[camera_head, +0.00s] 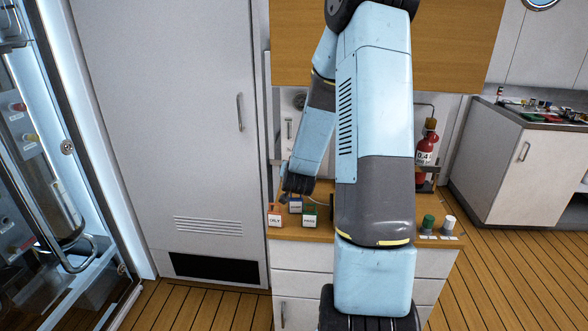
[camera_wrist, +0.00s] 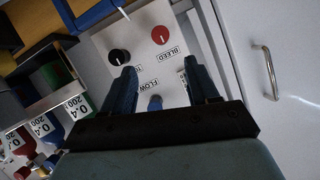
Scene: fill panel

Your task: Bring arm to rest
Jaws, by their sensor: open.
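My gripper (camera_head: 298,186) is low over the left part of the wooden counter, just above and behind several small labelled boxes. In the wrist view my gripper (camera_wrist: 161,70) has its two dark fingers apart, with nothing held between them. Beyond the fingers is a pale panel (camera_wrist: 150,55) with a red knob (camera_wrist: 160,35) by the word BLEED, a black knob (camera_wrist: 118,57), and a blue part (camera_wrist: 155,102) by the word FLOW. I cannot tell whether a finger touches the panel. My arm (camera_head: 375,120) bends across the middle of the head view and hides part of the counter.
On the counter are an orange box (camera_head: 275,216), a blue box (camera_head: 295,206) and a green box (camera_head: 309,217). A red bottle (camera_head: 426,150) and green (camera_head: 428,223) and white (camera_head: 449,224) items stand right. A glass-fronted cabinet (camera_head: 60,150) is left; floor (camera_head: 510,280) is clear at right.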

